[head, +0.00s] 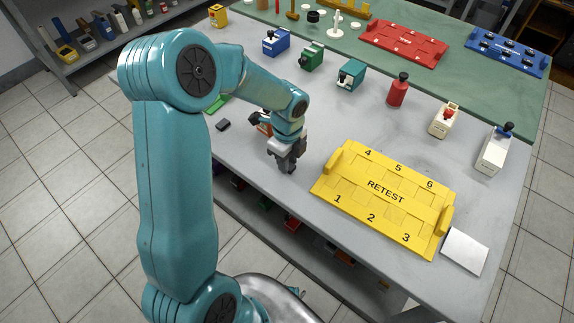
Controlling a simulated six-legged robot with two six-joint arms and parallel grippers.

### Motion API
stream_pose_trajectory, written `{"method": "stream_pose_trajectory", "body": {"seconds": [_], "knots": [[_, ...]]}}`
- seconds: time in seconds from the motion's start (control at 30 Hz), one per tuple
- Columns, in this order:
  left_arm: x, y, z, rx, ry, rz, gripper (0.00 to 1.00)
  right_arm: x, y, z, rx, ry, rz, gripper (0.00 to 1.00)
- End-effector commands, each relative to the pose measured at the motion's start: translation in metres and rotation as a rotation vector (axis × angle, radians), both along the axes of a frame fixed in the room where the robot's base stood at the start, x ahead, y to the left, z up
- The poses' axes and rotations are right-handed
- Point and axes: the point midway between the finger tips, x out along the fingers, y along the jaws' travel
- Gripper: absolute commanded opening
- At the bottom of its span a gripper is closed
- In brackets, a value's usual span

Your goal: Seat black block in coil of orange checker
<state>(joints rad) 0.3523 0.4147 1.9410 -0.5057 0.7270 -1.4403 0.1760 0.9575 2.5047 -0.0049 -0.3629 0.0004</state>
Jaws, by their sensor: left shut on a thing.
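My left gripper (288,168) is over the grey table, left of the yellow RETEST tray. It points down and is shut on a small dark thing at its fingertips. The fingers are dark too, so I cannot make out its shape or tell if it is the black block. An orange and white checker (264,122) stands just behind the gripper, mostly hidden by my left arm; its coil is not visible. A small flat black block (222,125) lies on the table left of the checker. My right gripper is not in view.
The yellow RETEST tray (386,190) has numbered places. A white plate (464,251) lies at its right. Blue (276,42), green (312,57) and teal (351,75) checkers, a red bottle-like thing (398,90) and two white ones (444,120) stand behind. Red and blue trays lie farther back.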

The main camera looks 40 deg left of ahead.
Motion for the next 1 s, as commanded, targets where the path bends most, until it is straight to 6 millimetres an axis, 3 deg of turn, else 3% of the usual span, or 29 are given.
{"method": "stream_pose_trajectory", "body": {"seconds": [0.47,0.83,1.0], "knots": [[0.0,0.0,0.046,0.0,-0.002,-0.001,0.0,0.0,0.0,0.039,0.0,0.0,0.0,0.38],[0.001,-0.001,0.047,0.0,-0.001,0.007,0.0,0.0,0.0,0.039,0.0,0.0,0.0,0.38],[0.011,-0.02,0.052,-0.003,-0.002,0.166,0.0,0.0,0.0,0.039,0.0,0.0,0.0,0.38]]}}
